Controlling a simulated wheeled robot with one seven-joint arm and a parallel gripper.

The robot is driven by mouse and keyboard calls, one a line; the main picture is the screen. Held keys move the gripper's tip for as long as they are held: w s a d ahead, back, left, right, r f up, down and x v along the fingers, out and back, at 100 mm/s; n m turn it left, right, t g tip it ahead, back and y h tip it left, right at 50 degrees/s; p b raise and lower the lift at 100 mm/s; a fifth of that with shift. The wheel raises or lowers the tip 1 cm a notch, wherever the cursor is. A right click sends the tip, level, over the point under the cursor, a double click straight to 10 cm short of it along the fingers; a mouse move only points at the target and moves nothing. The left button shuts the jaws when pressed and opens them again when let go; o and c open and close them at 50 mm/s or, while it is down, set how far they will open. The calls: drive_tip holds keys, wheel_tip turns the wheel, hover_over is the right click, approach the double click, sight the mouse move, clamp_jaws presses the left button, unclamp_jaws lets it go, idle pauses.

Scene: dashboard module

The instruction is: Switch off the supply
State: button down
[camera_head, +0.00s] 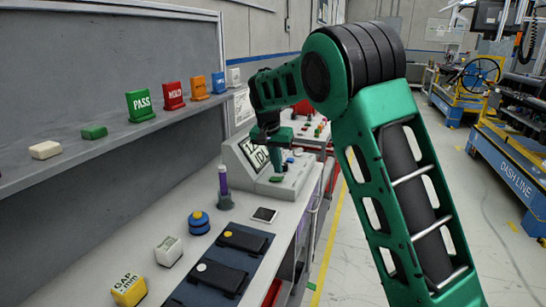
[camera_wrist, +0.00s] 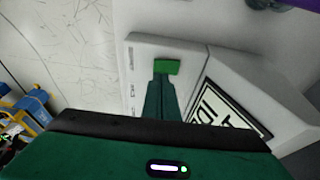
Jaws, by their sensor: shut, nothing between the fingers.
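The supply appears to be the light grey bench unit (camera_head: 242,152) with a tilted display whose text is partly hidden by my arm. In the wrist view its pale panel (camera_wrist: 143,50) and part of the display (camera_wrist: 226,112) show. A bright green block (camera_wrist: 168,67), which looks like a switch, sits on the panel just beyond my fingertips. My gripper (camera_head: 273,168) is over the unit's front panel, pointing down. In the wrist view my gripper (camera_wrist: 162,80) is shut and empty, its fingers at the green block's near edge. I cannot tell whether they touch it.
On the bench nearer me are a purple tool in a holder (camera_head: 224,190), a blue button-like piece (camera_head: 199,222), dark trays (camera_head: 220,277) and a yellow GAP block (camera_head: 129,290). A shelf (camera_head: 60,170) with coloured signs runs along the left.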

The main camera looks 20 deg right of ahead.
drive_tip(key=shift+d+f, duration=0.1)
drive_tip(key=shift+f, duration=0.55)
drive_tip(key=shift+s+d+f+t+y, duration=0.3)
drive_tip(key=shift+d+f+y, duration=0.1)
drive_tip(key=shift+y, duration=0.1)
drive_tip(key=shift+w+a, duration=0.1)
drive_tip(key=shift+a, duration=0.05)
drive_tip(key=shift+w+a+r, duration=0.15)
drive_tip(key=shift+w+a, duration=0.3)
drive_tip(key=shift+a, duration=0.2)
